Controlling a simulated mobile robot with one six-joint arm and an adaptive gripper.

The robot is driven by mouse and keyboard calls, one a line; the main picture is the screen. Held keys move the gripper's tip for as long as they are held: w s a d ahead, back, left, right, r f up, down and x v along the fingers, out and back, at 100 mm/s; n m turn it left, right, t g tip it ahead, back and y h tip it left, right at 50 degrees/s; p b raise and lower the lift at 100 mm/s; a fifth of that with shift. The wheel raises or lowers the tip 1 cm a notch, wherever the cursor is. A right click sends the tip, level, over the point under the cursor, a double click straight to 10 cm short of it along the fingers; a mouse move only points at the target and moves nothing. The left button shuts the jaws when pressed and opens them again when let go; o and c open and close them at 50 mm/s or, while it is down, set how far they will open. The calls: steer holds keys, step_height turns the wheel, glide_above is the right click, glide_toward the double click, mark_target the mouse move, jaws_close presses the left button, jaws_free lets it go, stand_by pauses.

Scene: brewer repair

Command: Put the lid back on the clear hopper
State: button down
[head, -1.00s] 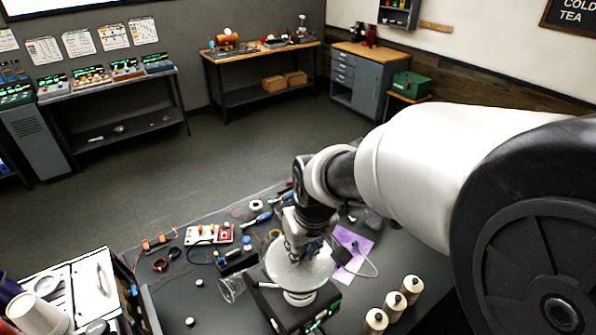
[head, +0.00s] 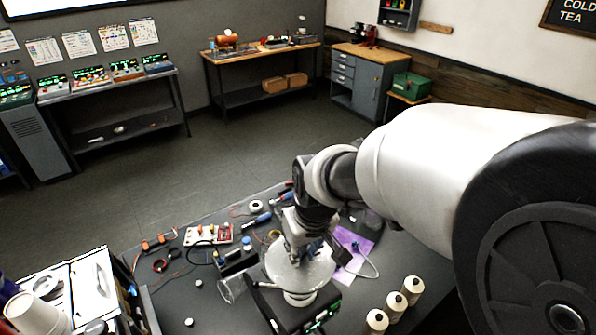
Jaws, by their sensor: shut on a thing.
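The clear hopper (head: 306,278) is a wide, see-through funnel shape on a black machine (head: 296,317) at the front of the bench, with a pale neck below. My gripper (head: 300,250) points down at the back part of its top and is shut on the lid. The lid's outline cannot be told apart from the hopper's round top, and my gripper's fingers hide part of it. I cannot tell whether the lid touches the rim.
A clear cylinder (head: 232,288) is close to the machine's left. Several cream canisters (head: 411,288) stand at its right. A purple mat (head: 356,250) with a cable lies behind right. Small parts and tools crowd the back left. A white cup (head: 38,312) is at lower left.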

stand_by(0.3)
steer(key=c, duration=1.3)
jaws_free()
steer(key=shift+c, duration=0.2)
steer(key=shift+o, duration=0.3)
steer(key=o, duration=0.4)
steer(key=shift+r, duration=0.1)
steer(key=shift+r+p, duration=2.55)
steer(key=shift+r, duration=0.9)
